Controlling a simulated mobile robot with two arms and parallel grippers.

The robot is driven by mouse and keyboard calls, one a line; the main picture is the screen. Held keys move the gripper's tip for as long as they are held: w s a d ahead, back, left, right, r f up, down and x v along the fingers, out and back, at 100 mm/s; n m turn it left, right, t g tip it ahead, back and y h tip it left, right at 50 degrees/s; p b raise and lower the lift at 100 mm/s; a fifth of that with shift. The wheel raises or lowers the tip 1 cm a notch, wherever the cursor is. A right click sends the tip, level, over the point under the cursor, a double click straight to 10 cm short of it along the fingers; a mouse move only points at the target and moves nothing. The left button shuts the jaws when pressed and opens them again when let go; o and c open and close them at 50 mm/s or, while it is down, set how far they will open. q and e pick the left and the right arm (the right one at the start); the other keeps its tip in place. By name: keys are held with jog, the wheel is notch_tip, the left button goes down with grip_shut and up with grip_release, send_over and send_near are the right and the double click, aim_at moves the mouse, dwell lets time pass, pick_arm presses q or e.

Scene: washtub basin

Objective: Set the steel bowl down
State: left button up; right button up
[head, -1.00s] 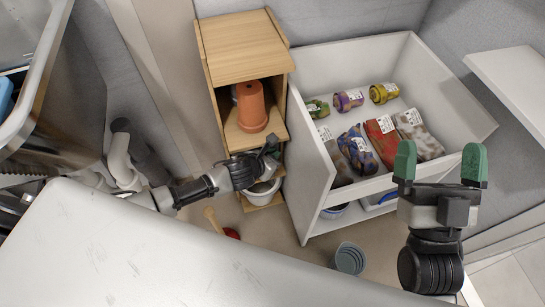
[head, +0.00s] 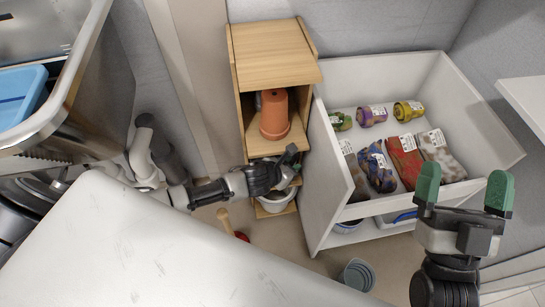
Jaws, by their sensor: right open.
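My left gripper (head: 288,160) reaches in from the left to the lower part of the wooden shelf unit (head: 275,60). Its fingers are small and dark here, so I cannot tell whether they are open or shut. A grey, metallic-looking rounded thing (head: 284,178), possibly the steel bowl, shows just beside and below the gripper, mostly hidden by it. I cannot tell whether it is held or resting on the shelf. My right gripper (head: 465,192), with green fingertips, is open and empty at the right, in front of the white drawer.
A terracotta pot (head: 274,115) stands on the middle shelf. A white bucket (head: 276,201) is at the bottom. The open white drawer (head: 330,170) holds several packets and jars. A grey cup (head: 357,275) and a plunger (head: 232,226) are on the floor. A steel basin (head: 90,60) is at left.

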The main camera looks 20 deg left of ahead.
pick_arm(q)
jog(key=shift+s+a+r, duration=0.15)
jog(key=shift+s+r, duration=0.15)
jog(key=s+a+r+p, duration=0.1)
jog(key=s+a+p, duration=0.3)
jog(key=s, duration=0.9)
jog(key=w+d+r+n+t+h+b, duration=0.1)
jog(key=d+r+n+t, duration=0.15)
jog(key=r+n, duration=0.6)
jog(key=w+d+r+n+t, duration=0.1)
jog(key=d+r+n, duration=0.4)
jog(key=n, duration=0.7)
jog(key=s+a+r+n+t, duration=0.1)
jog(key=r+n, duration=0.6)
jog(key=n, duration=0.2)
jog(key=s+a+r+n+t+y, duration=0.1)
jog(key=a+r+n, duration=0.1)
jog(key=r+n, duration=0.5)
jog(key=shift+a+r+n, duration=0.15)
jog(key=shift+a+n, duration=0.15)
jog(key=shift+n, duration=0.85)
pick_arm(e)
notch_tip(320, 180, down, 9)
jog(key=w+d+g+h, duration=0.1)
jog(key=w+g+h, duration=0.1)
jog(key=g, duration=0.6)
jog(key=shift+r+h, duration=0.15)
jog(key=shift+h, duration=0.25)
